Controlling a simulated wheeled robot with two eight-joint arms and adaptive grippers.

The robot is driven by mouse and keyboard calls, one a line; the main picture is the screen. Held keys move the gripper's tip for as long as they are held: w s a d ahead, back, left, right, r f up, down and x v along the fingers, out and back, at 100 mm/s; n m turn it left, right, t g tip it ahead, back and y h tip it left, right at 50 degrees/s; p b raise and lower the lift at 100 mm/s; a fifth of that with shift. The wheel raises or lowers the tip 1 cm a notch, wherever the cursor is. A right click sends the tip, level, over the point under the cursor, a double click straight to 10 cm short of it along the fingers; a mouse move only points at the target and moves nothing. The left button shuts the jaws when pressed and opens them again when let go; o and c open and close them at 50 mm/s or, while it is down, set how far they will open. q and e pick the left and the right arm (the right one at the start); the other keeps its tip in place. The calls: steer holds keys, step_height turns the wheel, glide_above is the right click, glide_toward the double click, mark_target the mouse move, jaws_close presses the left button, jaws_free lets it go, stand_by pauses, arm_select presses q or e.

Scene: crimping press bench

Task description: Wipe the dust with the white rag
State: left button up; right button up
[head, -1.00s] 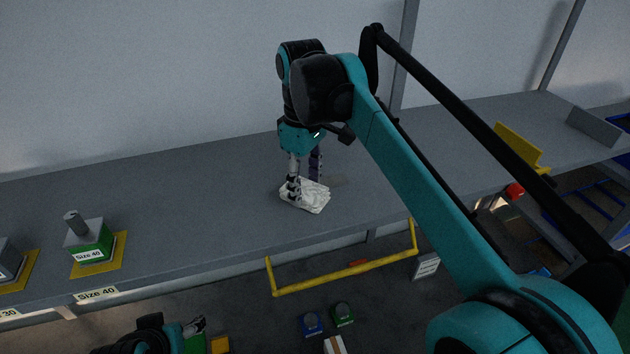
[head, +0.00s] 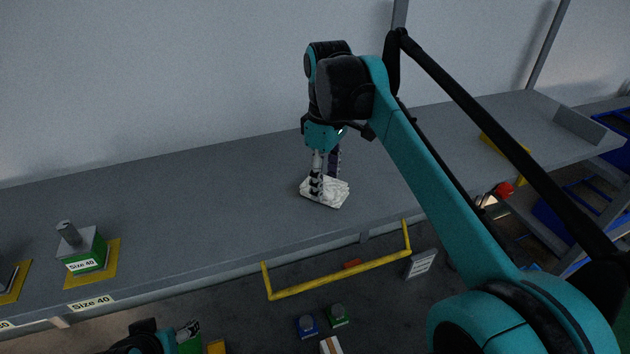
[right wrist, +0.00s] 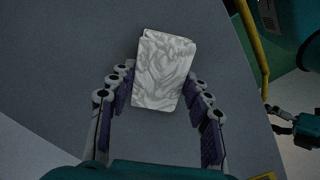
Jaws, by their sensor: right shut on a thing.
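The white rag (head: 325,191) is a folded, pale marbled pad lying on the grey bench top (head: 230,200). My right gripper (head: 324,180) points down onto it and is shut on it. In the right wrist view the rag (right wrist: 163,70) sits between the fingertips of my right gripper (right wrist: 160,90), its far part sticking out beyond them. I cannot make out dust on the bench now; the area under the rag is hidden. My left gripper (head: 190,329) is low at the bottom left, in front of the bench, and its opening is unclear.
A green die block labelled Size 40 (head: 86,252) stands on a yellow pad at the left of the bench. A yellow bar (head: 340,277) runs before the front edge. A yellow bracket (head: 492,145) is at the right. The bench around the rag is clear.

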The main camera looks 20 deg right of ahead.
mark_target(339, 181)
steer(key=shift+d+f, duration=0.1)
steer(key=shift+d, duration=1.5)
steer(key=shift+w+a, duration=0.15)
steer(key=shift+a, duration=0.25)
steer(key=a, duration=0.1)
steer(key=w+a, duration=0.1)
steer(key=a, duration=0.1)
steer(key=shift+a+p, duration=0.15)
steer(key=shift+p, duration=0.25)
steer(key=shift+a, duration=0.35)
steer(key=a, duration=0.1)
steer(key=w+a, duration=0.1)
steer(key=a, duration=0.2)
steer(key=shift+w+p, duration=0.3)
steer(key=shift+p, duration=0.1)
steer(key=shift+a, duration=0.2)
steer(key=shift+f, duration=0.1)
